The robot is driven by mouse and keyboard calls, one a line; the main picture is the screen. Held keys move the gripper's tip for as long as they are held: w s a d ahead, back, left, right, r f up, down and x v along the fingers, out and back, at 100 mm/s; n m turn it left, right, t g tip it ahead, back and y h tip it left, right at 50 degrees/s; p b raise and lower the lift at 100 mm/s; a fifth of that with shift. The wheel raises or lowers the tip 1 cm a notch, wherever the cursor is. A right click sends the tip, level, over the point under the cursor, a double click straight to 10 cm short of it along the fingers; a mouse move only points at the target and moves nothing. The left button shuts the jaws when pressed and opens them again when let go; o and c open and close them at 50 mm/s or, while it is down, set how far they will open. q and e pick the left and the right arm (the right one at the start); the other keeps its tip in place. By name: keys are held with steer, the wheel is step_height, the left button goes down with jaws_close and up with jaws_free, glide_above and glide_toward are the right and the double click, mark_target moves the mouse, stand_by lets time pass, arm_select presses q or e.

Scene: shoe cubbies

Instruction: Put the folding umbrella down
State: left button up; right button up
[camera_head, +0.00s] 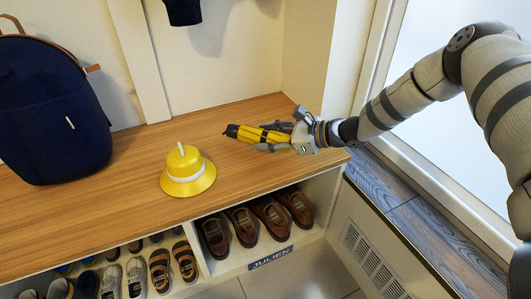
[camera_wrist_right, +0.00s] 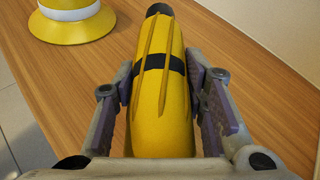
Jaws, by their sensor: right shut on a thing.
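The folding umbrella (camera_head: 254,134) is yellow with a black band and a dark tip. My right gripper (camera_head: 275,139) is shut on it, with the umbrella pointing left over the right part of the wooden bench top (camera_head: 130,190). In the right wrist view the umbrella (camera_wrist_right: 162,95) lies lengthwise between the two finger pads of the gripper (camera_wrist_right: 163,108). The umbrella is low over the bench; I cannot tell whether it touches the wood. My left gripper is not in view.
A yellow hat (camera_head: 187,172) with a white band sits on the bench left of the umbrella. A dark blue backpack (camera_head: 48,110) stands at the far left. Shoes (camera_head: 243,227) fill cubbies below, one labelled JULIEN (camera_head: 270,258). The bench between hat and umbrella is clear.

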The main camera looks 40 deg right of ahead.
steer(key=shift+f+b, duration=0.6)
steer(key=shift+f, duration=1.15)
steer(key=o, duration=1.3)
steer(key=shift+r, duration=0.1)
steer(key=p+v, duration=0.2)
steer(key=v, duration=0.2)
steer(key=p+v, duration=0.1)
steer(key=v, duration=0.3)
steer(key=p+v, duration=0.2)
steer(key=v, duration=0.2)
steer(key=shift+w+r+p, duration=0.15)
steer(key=shift+r+p, duration=0.1)
steer(key=shift+p, duration=0.05)
steer(key=shift+f, duration=0.1)
